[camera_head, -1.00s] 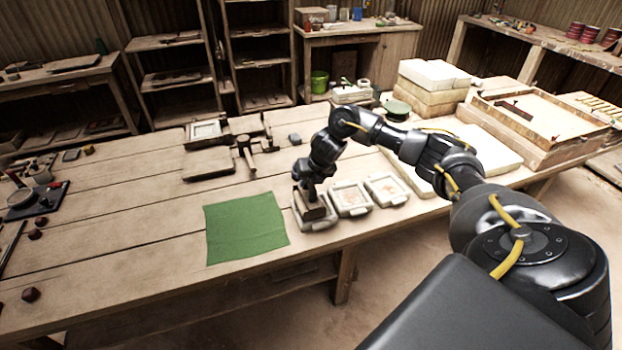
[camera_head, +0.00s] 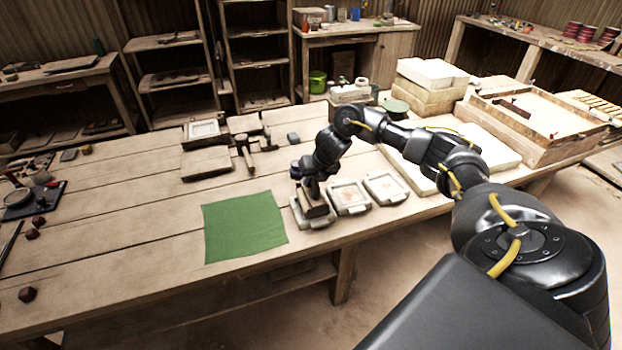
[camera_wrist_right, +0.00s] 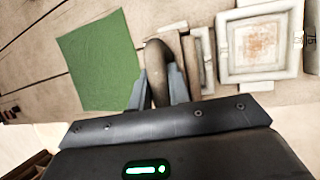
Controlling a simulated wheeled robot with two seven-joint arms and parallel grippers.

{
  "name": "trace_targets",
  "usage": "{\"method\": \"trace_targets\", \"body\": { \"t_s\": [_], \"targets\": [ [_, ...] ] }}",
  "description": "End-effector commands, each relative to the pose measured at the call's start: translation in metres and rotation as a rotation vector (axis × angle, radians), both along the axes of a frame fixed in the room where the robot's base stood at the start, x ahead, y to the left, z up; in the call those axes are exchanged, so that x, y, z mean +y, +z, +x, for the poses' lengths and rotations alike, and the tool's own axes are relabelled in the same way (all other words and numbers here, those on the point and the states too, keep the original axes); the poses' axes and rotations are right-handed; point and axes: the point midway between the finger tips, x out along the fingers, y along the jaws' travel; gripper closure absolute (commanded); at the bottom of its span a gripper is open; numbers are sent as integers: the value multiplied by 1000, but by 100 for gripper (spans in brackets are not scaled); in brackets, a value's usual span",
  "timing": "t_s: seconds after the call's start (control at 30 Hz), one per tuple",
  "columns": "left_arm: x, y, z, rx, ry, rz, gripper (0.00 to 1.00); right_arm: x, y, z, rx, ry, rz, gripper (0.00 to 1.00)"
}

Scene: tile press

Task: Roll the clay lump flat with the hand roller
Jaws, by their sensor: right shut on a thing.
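My right gripper (camera_head: 309,189) is shut on the grey, curved handle of the hand roller. The roller's brown wooden part (camera_head: 315,211) is over the leftmost of three pale square trays (camera_head: 298,221). In the right wrist view the handle (camera_wrist_right: 159,68) is between the fingers (camera_wrist_right: 158,92), and brown wood shows beside it. I cannot tell whether the roller touches anything beneath it. I cannot make out the clay lump; the roller and gripper hide much of the leftmost tray. My left gripper is not in view.
A green cloth (camera_head: 243,227) lies flat just left of the trays. The middle tray (camera_head: 367,206) and right tray (camera_head: 402,201) stand close by. A mallet (camera_head: 243,157) and wooden frames lie farther back. The table's front edge is close to the trays.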

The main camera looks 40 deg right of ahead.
Motion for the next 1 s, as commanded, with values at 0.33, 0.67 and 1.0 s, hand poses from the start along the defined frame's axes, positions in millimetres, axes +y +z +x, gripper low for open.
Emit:
{"method": "trace_targets", "body": {
  "t_s": [0.33, 0.67, 1.0],
  "targets": [
    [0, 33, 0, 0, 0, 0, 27, 0, 34, -3, 10, 2, -1, 100],
    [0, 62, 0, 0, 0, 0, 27, 1, 68, -2, 7, 3, -2, 100],
    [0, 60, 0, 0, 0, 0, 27, 0, 67, -1, 5, 2, -1, 100]
  ]
}}
